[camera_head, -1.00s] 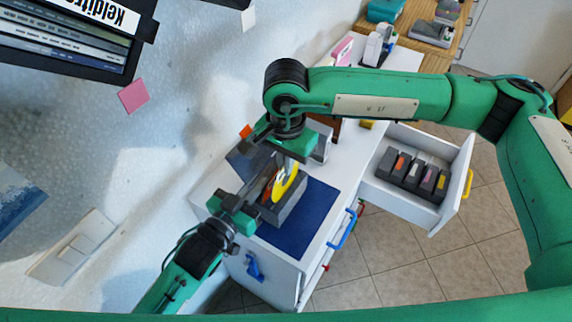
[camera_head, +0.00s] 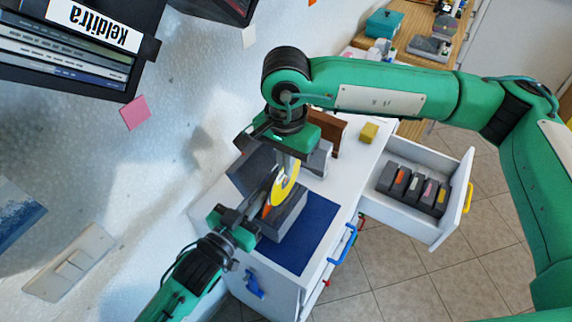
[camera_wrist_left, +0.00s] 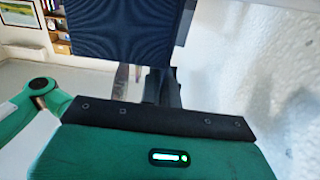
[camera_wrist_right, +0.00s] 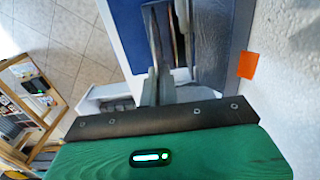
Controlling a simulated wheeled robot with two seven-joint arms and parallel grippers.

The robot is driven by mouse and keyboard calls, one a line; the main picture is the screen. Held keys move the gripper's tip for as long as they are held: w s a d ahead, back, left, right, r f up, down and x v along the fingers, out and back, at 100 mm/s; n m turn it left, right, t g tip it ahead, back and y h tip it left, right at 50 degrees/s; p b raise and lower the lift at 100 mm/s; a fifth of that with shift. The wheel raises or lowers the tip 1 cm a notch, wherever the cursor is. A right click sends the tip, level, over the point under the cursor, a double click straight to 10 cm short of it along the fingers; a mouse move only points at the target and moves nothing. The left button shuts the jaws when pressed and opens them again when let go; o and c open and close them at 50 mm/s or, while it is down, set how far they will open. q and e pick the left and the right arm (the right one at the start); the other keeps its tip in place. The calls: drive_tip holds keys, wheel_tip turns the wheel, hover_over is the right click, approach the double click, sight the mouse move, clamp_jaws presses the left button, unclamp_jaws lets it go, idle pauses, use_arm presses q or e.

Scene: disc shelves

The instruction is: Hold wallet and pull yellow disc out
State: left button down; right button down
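The wallet (camera_head: 290,217) is a dark grey block with an orange mark, standing open on a blue mat on the white cabinet. My left gripper (camera_head: 258,200) is at its near-left side, seemingly shut on its edge. A dark fabric panel of the wallet (camera_wrist_left: 125,35) fills the upper left wrist view. The yellow disc (camera_head: 285,186) is upright just above the wallet, its lower edge close to or inside it; I cannot tell which. My right gripper (camera_head: 288,160) is above, shut on the disc's upper rim. Its fingers also show in the right wrist view (camera_wrist_right: 158,85), where the disc is mostly hidden.
The blue mat (camera_head: 310,238) is partly bare. An open drawer (camera_head: 437,230) at right holds several dark cases. A brown stand (camera_head: 328,132) and yellow block (camera_head: 369,132) are behind. The wall with a pink note (camera_head: 135,112) is close at left.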

drive_tip(key=shift+r, duration=0.1)
use_arm(q)
drive_tip(key=c, duration=1.6)
unclamp_jaws()
drive_tip(key=shift+o, duration=0.2)
drive_tip(key=v, duration=1.2)
drive_tip(key=shift+f, duration=0.1)
